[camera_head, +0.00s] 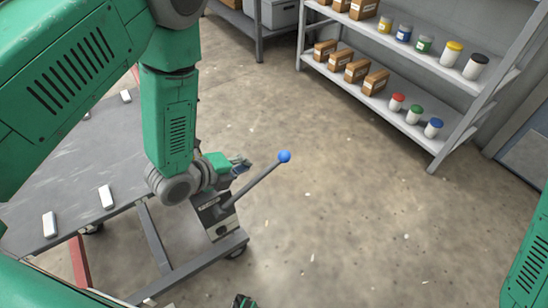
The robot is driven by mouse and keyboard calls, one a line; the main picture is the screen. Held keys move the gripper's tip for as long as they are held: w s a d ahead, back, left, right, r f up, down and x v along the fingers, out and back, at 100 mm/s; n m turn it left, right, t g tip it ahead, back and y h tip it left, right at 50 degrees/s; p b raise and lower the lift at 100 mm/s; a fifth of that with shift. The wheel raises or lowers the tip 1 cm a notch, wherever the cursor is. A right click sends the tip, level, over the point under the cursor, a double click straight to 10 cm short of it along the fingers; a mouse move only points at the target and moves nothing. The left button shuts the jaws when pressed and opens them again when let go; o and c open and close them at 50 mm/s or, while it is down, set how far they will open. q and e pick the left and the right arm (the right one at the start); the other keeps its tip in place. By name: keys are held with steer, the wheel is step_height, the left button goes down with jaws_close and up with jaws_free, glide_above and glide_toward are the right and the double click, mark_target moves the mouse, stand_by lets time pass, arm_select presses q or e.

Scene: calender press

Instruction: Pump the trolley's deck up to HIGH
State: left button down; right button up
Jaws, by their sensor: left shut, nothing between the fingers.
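The trolley has a grey deck (95,165) at the left, on a frame with small wheels. At its right end stands a pump block (217,214) with a small label. A dark pump lever (254,185) leans up and right from it to a blue ball knob (284,156). My left gripper (241,163) is shut and empty, left of the knob and above the lever's lower part. I cannot tell whether it touches the lever. A dark and green part is cut off at the bottom edge; it may be my right gripper.
White blocks (107,197) lie on the deck. A grey shelf rack (437,138) with brown boxes and coloured-lid jars stands at the back right. Another rack (258,30) with a grey bin stands at the back. The concrete floor (350,220) right of the lever is clear.

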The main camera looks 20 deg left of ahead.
mark_target(279, 158)
arm_select(q)
steer(key=b+x, duration=0.4)
steer(key=x, duration=1)
steer(key=shift+a+f, duration=0.1)
